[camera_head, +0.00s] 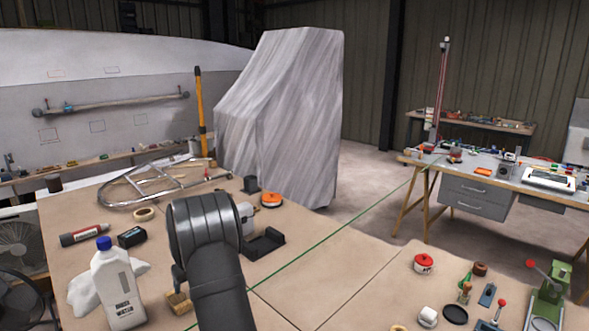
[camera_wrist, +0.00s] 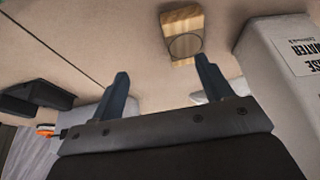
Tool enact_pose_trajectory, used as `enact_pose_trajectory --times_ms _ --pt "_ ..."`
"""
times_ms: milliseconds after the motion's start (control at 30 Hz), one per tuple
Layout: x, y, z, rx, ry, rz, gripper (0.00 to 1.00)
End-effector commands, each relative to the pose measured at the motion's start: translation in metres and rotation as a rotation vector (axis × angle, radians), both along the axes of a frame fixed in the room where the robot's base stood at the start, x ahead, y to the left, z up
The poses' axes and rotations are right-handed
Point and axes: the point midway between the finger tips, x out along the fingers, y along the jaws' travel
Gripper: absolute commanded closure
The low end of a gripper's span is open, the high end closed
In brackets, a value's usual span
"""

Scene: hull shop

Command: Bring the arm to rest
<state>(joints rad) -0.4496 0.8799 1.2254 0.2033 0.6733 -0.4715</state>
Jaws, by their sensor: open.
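My arm (camera_head: 215,260) reaches over the cardboard-brown bench top (camera_head: 330,270) in the head view and hides most of my gripper there. In the wrist view my gripper (camera_wrist: 162,66) shows two dark fingers, spread apart with nothing held between them. A small wooden block (camera_wrist: 181,20) with a round ring mark lies on the bench beyond the fingertips, apart from them. In the head view a wooden piece (camera_head: 178,303) shows just left of my arm, partly hidden.
A white bottle (camera_head: 115,290) with a blue cap stands left of my arm; its labelled side also shows close by in the wrist view (camera_wrist: 285,65). A black holder (camera_head: 263,243) and orange disc (camera_head: 271,199) are behind right.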

Motion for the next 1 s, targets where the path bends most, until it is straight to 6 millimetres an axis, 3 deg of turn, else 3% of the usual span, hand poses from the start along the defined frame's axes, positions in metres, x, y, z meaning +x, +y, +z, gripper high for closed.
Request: enact_pose_trajectory --times_ms 367,1000 --pt "0.0 -0.067 0.04 0.001 -0.002 -0.003 0.28" --pt "0.032 -0.192 0.038 0.0 0.0 -0.18 0.28"
